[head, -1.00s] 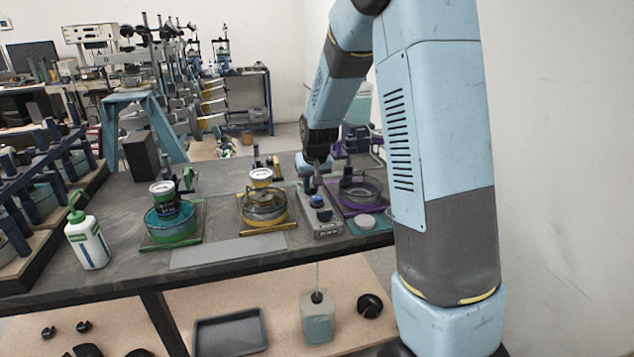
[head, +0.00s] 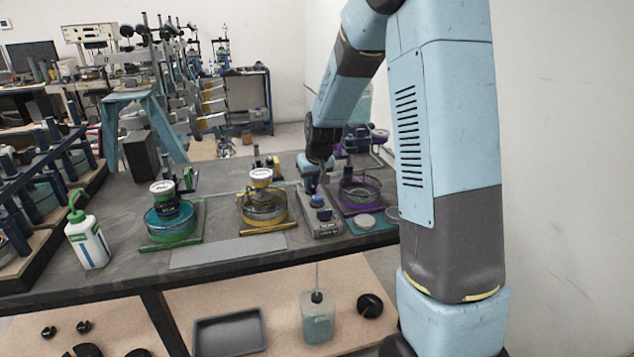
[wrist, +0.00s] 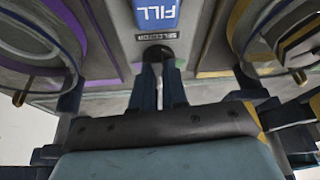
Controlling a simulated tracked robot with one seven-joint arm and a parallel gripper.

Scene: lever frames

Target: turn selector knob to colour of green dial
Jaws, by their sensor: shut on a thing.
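The selector box (head: 322,218) stands on the bench between the yellow and purple stations. In the wrist view its dark knob (wrist: 158,53) sits below the SELECTOR label (wrist: 155,36). My gripper (wrist: 160,75) is shut on the knob; its fingers hide part of it, and I cannot read where it points. In the head view my gripper (head: 324,180) is small above the back of the box. The green station (head: 170,226) is at the left of the bench, with a white-faced dial (head: 162,188) on top; its markings are too small to read.
The yellow station (head: 262,208) is left of the box; the purple station (head: 358,192) is close on its right. A blue FILL button (wrist: 157,13) is beside the knob. A green-capped bottle (head: 88,240) stands at the bench's left. A grey mat (head: 228,250) lies bare in front.

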